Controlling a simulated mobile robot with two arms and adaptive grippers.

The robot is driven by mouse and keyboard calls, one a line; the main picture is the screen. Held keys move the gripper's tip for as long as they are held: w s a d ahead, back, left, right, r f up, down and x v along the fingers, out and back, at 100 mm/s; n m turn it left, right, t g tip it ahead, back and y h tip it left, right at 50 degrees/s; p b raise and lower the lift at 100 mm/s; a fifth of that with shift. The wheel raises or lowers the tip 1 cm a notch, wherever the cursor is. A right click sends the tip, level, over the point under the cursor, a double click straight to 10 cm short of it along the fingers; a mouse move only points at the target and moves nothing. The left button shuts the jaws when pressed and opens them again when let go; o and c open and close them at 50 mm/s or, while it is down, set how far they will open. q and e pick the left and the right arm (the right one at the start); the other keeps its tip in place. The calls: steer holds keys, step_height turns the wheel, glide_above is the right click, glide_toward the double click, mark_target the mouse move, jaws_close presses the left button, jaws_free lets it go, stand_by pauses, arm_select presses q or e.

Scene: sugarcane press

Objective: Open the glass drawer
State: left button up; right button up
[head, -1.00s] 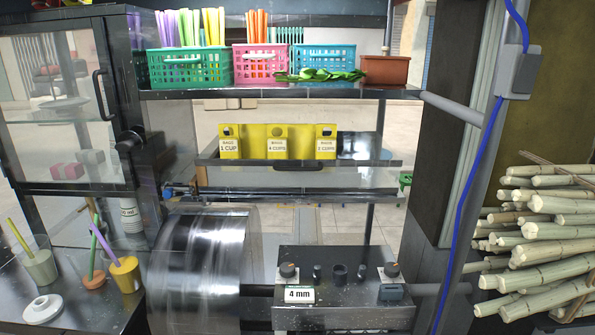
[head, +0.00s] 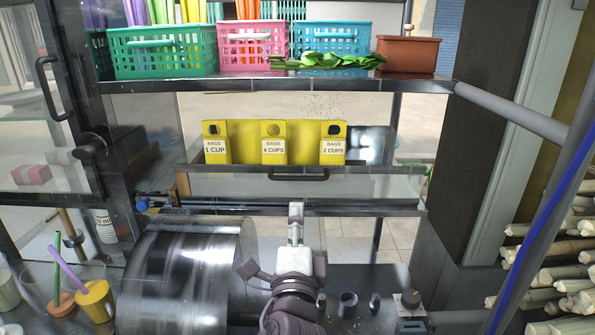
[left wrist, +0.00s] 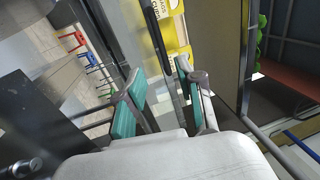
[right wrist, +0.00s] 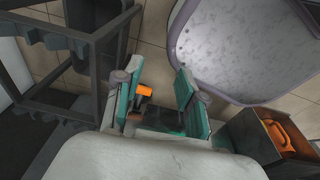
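The glass drawer (head: 385,186) has a clear front and a dark bar handle (head: 300,178); it is under the shelf, in the middle of the head view. The yellow bag boxes (head: 262,143) stand just above and behind its front. My left gripper (head: 296,212) points up just below the handle, apart from it in the picture. In the left wrist view my left gripper (left wrist: 160,98) is open, with dark rails and yellow boxes (left wrist: 172,32) beyond the fingers. My right gripper (right wrist: 160,92) is open in the right wrist view, away from the drawer.
A steel drum (head: 185,280) and a control panel with knobs (head: 405,299) are below the drawer. Baskets (head: 165,52) and a brown planter (head: 408,54) stand on the shelf above. Sugarcane (head: 560,260) is piled at right. A glass cabinet (head: 50,130) stands at left.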

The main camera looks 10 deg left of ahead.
mark_target(297, 178)
arm_select(q)
steer(key=p+x, duration=0.2)
steer(key=x, duration=0.6)
steer(key=shift+a+r+p, duration=0.1)
steer(key=shift+r+p, duration=0.1)
steer(key=shift+p, duration=0.1)
steer(key=p+x, duration=0.1)
steer(key=x, duration=0.2)
steer(key=shift+w+a, duration=0.1)
steer(key=shift+w, duration=0.4)
steer(key=shift+w+a, duration=0.15)
steer(key=shift+w, duration=0.1)
jaws_close()
arm_select(e)
steer(key=shift+g, duration=0.3)
steer(key=s+r, duration=0.3)
steer(key=shift+s+d+r, duration=0.1)
steer(key=shift+s+r, duration=0.25)
